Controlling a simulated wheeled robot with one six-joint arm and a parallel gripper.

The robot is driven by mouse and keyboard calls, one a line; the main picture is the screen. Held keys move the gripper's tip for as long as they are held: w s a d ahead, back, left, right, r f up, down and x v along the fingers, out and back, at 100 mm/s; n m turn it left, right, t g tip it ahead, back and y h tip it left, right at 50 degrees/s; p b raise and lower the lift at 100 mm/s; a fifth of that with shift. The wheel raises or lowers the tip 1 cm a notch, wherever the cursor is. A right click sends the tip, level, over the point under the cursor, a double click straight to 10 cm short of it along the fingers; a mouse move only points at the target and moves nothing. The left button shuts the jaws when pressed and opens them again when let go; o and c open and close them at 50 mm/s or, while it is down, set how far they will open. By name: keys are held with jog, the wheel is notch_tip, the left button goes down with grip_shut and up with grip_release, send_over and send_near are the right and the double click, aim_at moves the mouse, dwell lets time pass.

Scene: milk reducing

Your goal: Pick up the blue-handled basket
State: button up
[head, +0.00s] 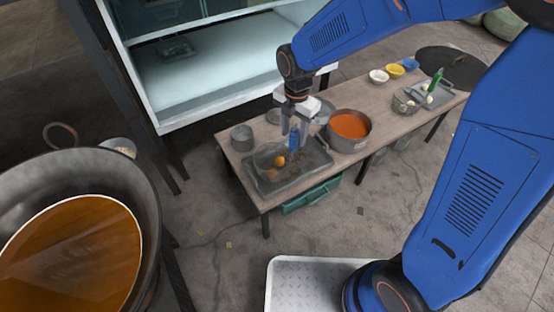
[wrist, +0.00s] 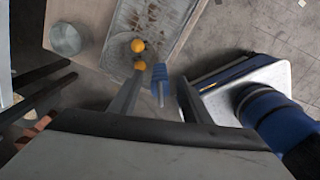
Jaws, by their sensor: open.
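The blue-handled basket (head: 268,157) sits on a grey tray (head: 312,158) at the near left end of the long table. Its round body looks see-through and has orange-yellow balls (wrist: 138,45) in or beside it. Its blue handle (head: 293,141) stands up under my gripper (head: 294,134). In the wrist view, the handle (wrist: 160,72) appears between the two fingers of my gripper (wrist: 160,80), with a gap on each side. My gripper is open and points down. Contact is not visible, and the fingers hide part of the basket.
A pot of orange soup (head: 349,130) stands close to the right of my gripper. A grey metal pot (head: 242,137) is at the left. A green-handled basket (head: 408,103) and small bowls (head: 379,76) are farther right. A glass-fronted cabinet (head: 200,80) stands behind the table.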

jog(key=shift+f, duration=0.55)
grip_shut()
jog(key=shift+r, duration=0.1)
